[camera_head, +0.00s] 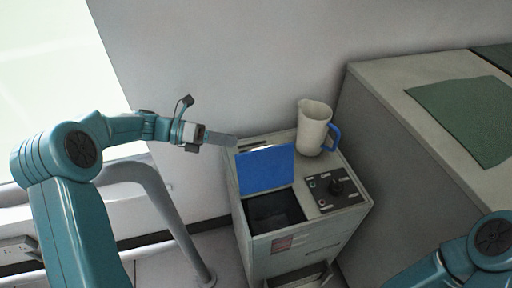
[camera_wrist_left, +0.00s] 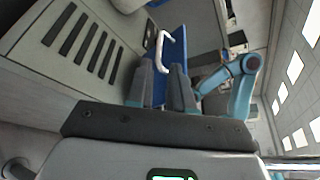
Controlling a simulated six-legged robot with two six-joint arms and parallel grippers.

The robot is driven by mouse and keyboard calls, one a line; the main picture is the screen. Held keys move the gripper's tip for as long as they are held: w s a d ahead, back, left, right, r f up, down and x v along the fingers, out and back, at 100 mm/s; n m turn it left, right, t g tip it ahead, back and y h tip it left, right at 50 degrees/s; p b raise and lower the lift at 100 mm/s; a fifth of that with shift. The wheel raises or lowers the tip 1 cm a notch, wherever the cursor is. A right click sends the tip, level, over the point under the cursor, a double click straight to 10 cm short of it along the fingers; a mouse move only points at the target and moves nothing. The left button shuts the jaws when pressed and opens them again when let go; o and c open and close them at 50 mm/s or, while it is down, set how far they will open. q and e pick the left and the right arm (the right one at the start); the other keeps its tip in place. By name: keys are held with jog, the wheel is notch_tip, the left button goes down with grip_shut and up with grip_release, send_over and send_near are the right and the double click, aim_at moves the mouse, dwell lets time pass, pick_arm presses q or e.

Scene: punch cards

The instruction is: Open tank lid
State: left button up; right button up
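The blue tank lid (camera_head: 266,170) stands raised and tilted at the back of the tank opening (camera_head: 273,212), whose dark inside shows in front of it. In the left wrist view the lid (camera_wrist_left: 174,60) is seen edge-on, with a white handle (camera_wrist_left: 161,48) beyond my fingertips. My left gripper (camera_head: 232,141) is behind and left of the lid's upper edge. In the left wrist view my left gripper (camera_wrist_left: 162,68) has its two fingers apart with nothing between them; it looks clear of the handle. My right gripper is outside the head view; only arm links show at lower right.
A beige jug (camera_head: 313,127) with a blue handle stands on the cabinet (camera_head: 298,248), right of the lid. A black knob panel (camera_head: 336,190) is in front of it. A grey counter (camera_head: 385,110) with a green mat (camera_head: 465,110) is to the right. A wall rises close behind.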

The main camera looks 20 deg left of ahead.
aim_at(264, 165)
pick_arm(q)
jog(key=b+x, duration=0.1)
jog(key=x, duration=0.7)
jog(key=shift+w+d+f, duration=0.1)
jog(key=shift+d, duration=0.25)
